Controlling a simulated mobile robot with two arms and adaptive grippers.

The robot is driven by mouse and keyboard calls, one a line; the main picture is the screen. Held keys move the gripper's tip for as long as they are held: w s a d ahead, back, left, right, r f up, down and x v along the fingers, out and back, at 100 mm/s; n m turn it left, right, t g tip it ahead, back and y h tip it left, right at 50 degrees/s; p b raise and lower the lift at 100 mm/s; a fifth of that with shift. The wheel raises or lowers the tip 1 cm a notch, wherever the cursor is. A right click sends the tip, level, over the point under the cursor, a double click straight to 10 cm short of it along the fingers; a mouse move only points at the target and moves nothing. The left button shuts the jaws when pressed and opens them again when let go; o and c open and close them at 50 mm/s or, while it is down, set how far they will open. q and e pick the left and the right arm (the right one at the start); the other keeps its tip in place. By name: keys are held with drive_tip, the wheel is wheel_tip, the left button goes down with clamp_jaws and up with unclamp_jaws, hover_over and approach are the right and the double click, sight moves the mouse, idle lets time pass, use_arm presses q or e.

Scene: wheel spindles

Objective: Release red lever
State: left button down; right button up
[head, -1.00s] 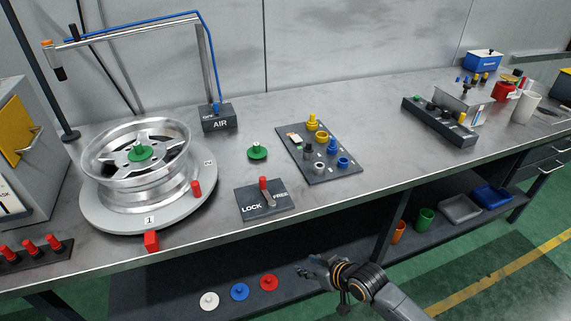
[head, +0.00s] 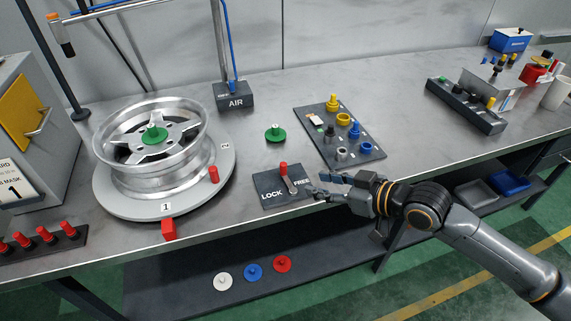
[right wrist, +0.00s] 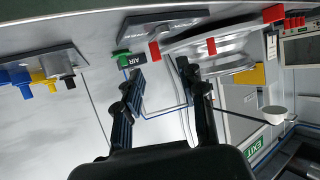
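The red-tipped lever (head: 284,169) stands on a dark plate (head: 264,202) marked LOCK and FREE, near the table's front edge. It leans slightly left, between the two words. My right gripper (head: 319,183) is just right of the plate, beside the FREE marking, with its fingers pointing left toward the lever. In the right wrist view the fingers (right wrist: 162,73) are spread apart with nothing between them. The lever's red tip (right wrist: 154,51) shows beyond them there, apart from both. My left gripper is not in view.
A wheel rim (head: 155,150) sits on a round turntable (head: 110,190) with a red peg (head: 214,174) at left. Behind the lever are a green knob (head: 275,134) and an AIR box (head: 234,97). A dark tray of fittings (head: 372,158) stands behind my right gripper.

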sight(286, 167)
drive_tip(key=x, duration=0.4)
drive_tip(key=w+r+p+x, duration=0.1)
drive_tip(key=x, duration=0.8)
drive_tip(key=shift+w+d+r, duration=0.2)
drive_tip(key=shift+w+r, duration=0.1)
drive_tip(key=shift+r, duration=0.05)
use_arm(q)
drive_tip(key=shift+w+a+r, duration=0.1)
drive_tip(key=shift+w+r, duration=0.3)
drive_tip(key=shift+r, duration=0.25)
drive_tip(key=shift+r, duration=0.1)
use_arm(e)
clamp_jaws()
